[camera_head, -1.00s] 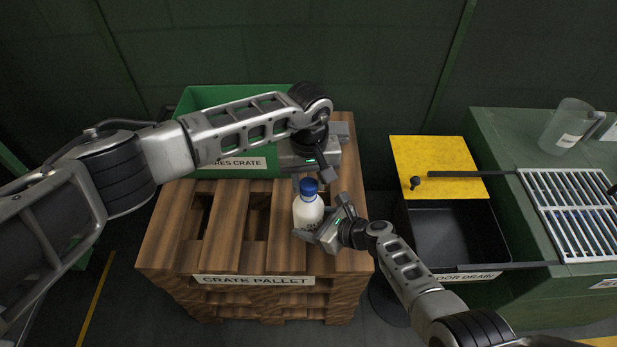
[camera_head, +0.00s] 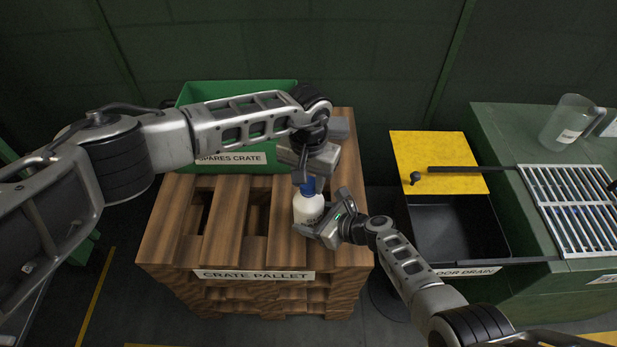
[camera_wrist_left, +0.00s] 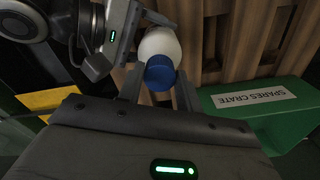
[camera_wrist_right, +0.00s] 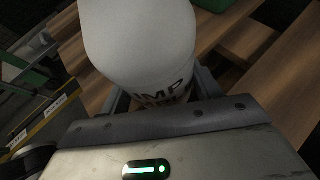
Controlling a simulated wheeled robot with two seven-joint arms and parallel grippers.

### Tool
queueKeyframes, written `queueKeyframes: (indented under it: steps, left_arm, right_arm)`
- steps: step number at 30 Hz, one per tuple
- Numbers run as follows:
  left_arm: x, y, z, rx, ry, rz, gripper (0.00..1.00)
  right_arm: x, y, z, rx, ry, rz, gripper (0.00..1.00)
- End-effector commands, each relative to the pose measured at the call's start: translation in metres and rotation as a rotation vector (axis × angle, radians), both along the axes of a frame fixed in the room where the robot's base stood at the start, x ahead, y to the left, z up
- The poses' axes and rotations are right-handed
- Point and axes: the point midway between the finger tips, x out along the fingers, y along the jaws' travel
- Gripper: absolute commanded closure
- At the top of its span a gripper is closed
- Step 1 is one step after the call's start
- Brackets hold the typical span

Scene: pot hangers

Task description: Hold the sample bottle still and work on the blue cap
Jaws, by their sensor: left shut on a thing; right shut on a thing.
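My right gripper (camera_head: 318,222) is shut on the bottle's body from the right side. In the right wrist view the white bottle (camera_wrist_right: 145,45) with dark lettering fills the space between the fingers.
The crate pallet (camera_head: 222,230) has gaps between its slats. A green spares crate (camera_head: 190,97) stands at its back. To the right are a black floor drain basin (camera_head: 450,230) with a yellow panel (camera_head: 430,150), and a green counter with a white rack (camera_head: 570,205) and a clear jug (camera_head: 565,122).

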Motion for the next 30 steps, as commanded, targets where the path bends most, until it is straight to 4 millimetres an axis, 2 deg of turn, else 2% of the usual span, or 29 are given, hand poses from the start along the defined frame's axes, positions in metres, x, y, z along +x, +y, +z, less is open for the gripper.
queueKeyframes:
  steps: [3, 6, 13, 14, 16, 17, 26, 30]
  left_arm:
    - [0.000, -0.001, 0.001, -0.002, -0.002, -0.178, 0.86]
    - [0.000, -0.002, 0.001, -0.003, 0.000, -0.256, 0.86]
    - [-0.001, -0.002, 0.000, -0.004, 0.001, -0.273, 0.86]
    - [-0.001, -0.002, 0.001, -0.004, 0.001, -0.273, 0.62]
    - [-0.001, -0.002, 0.001, -0.004, 0.001, -0.272, 0.43]
    - [-0.001, -0.002, 0.000, -0.004, 0.001, -0.272, 0.40]
    - [0.000, -0.001, 0.002, -0.002, 0.000, -0.269, 0.40]
    - [0.001, -0.001, 0.017, -0.003, -0.004, -0.270, 0.40]
  right_arm:
    - [0.000, 0.000, 0.000, -0.002, 0.000, 0.002, 0.78]
    - [0.000, 0.000, 0.000, -0.002, 0.000, 0.002, 0.78]
    - [-0.001, 0.000, 0.000, -0.002, 0.000, 0.002, 0.78]
    - [-0.001, 0.000, 0.000, -0.002, 0.000, 0.002, 0.78]
    - [-0.001, 0.000, 0.000, -0.002, 0.000, 0.002, 0.78]
    - [-0.001, 0.001, 0.000, -0.002, 0.000, 0.002, 0.78]
    - [-0.001, 0.000, 0.000, -0.001, 0.000, 0.001, 0.78]
    - [-0.001, 0.000, 0.000, -0.001, 0.000, 0.001, 0.78]
